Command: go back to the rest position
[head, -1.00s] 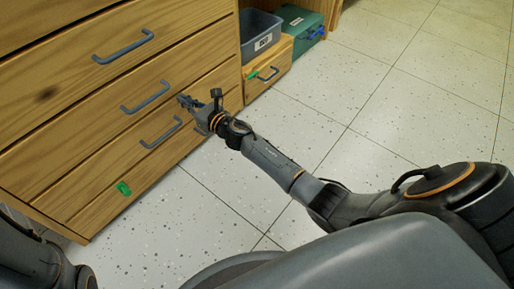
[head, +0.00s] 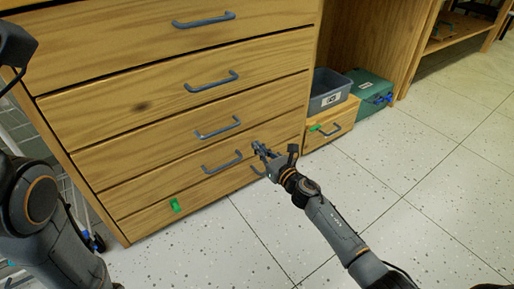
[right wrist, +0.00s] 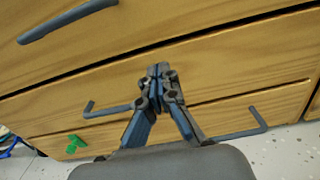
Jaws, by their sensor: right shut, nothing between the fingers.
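My right gripper (head: 262,152) is in front of the lower drawers of the wooden cabinet (head: 180,128), near its right side. In the right wrist view its fingers (right wrist: 160,72) are together with nothing between them. Drawer fronts and grey handles fill most of that view behind the fingers. My left arm shows at the left edge of the head view, but no left gripper can be made out there.
The drawers of the cabinet look shut. A green tag (head: 175,205) is on its lowest drawer. To the right stand a small wooden drawer box (head: 322,138), a grey bin (head: 328,100) on it, and a green case (head: 372,97). Speckled floor at the right is clear.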

